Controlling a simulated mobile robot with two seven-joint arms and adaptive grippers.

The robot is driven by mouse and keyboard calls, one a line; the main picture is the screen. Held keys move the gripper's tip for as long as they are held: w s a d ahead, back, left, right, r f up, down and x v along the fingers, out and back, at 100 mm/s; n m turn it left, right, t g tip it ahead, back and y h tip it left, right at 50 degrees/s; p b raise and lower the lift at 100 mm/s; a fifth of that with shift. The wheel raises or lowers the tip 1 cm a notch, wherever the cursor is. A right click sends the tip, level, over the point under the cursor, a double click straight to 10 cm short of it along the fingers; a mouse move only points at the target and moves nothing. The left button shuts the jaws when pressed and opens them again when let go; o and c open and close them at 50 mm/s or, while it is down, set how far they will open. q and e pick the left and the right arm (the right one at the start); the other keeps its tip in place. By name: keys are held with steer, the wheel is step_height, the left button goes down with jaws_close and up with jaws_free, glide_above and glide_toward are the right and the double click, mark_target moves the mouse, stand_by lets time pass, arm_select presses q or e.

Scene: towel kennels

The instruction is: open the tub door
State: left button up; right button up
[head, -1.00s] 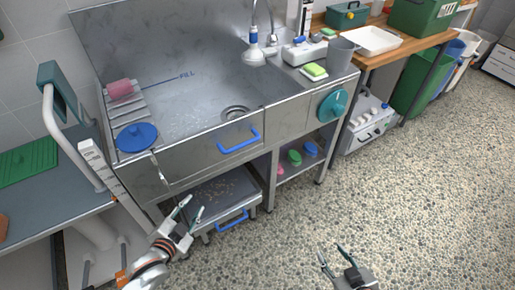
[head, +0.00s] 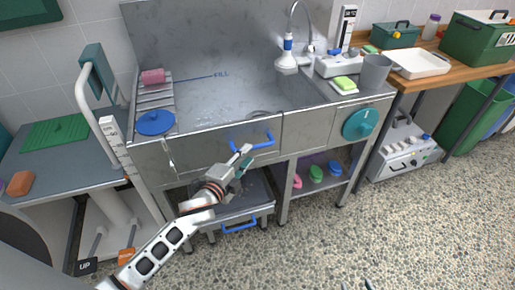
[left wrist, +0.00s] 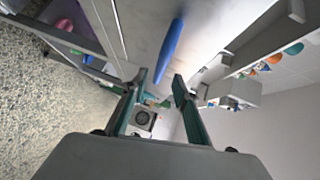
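The tub door (head: 205,146) is the steel front panel of the tub, standing upright and apparently closed. Its blue bar handle (head: 262,145) is near the right end of the panel. My left gripper (head: 246,157) is in front of the door, just below and left of the handle, with its fingers open. In the left wrist view the blue handle (left wrist: 170,50) lies beyond the fingertips, and nothing is between the open fingers (left wrist: 160,85). I cannot tell whether a finger touches the handle. Only the tips of my right gripper (head: 357,285) show at the bottom edge, apart.
A lower tray with a blue handle (head: 238,225) is under the tub. A thin metal lever (head: 169,155) hangs at the door's left end. A teal dial (head: 361,124) is right of the door. A grooming table (head: 75,160) stands left; open floor lies in front.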

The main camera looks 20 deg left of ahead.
mark_target(254, 147)
arm_select(q)
steer(key=x, duration=0.6)
steer(key=shift+w, duration=0.1)
jaws_close()
